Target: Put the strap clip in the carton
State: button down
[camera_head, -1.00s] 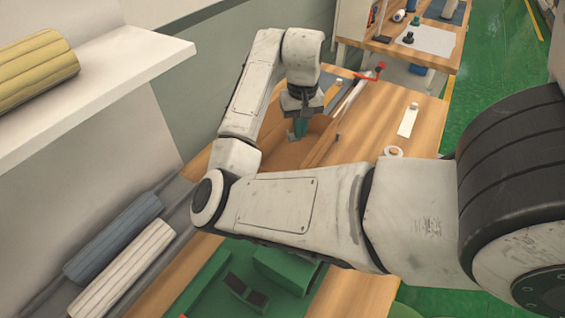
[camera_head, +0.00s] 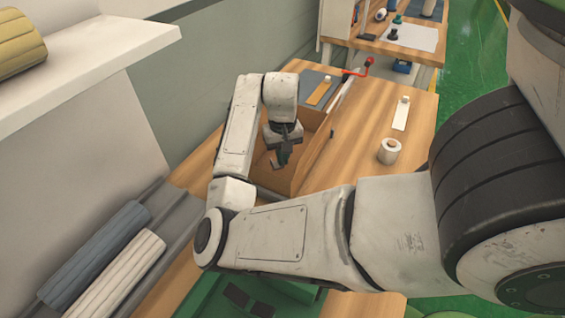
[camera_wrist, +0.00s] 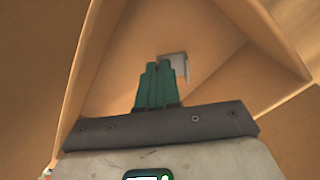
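The carton (camera_head: 309,158) is an open brown box on the wooden bench, and its inside walls fill much of the wrist view (camera_wrist: 225,75). My gripper (camera_head: 283,160) points down into the carton; its green fingers (camera_wrist: 158,68) are close together in the wrist view. A small grey piece, which looks like the strap clip (camera_wrist: 180,64), shows at the fingertips, partly hidden behind them. In the head view a dark grey piece (camera_head: 273,164) shows at the fingertips, inside the carton's outline. The fingers appear shut on it.
A white roll (camera_head: 389,152) and a pale strip (camera_head: 401,114) lie on the bench right of the carton. A red-handled tool (camera_head: 359,70) lies behind it. Rolled blue (camera_head: 95,250) and cream (camera_head: 115,277) pieces lie at the left, below a white shelf (camera_head: 110,55).

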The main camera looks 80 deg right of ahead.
jog(key=shift+f, duration=1.4)
jog(key=shift+f, duration=0.1)
jog(key=c, duration=1.3)
grip_release()
jog(key=shift+c, duration=0.2)
notch_tip(320, 180, up, 12)
jog(key=p, duration=0.1)
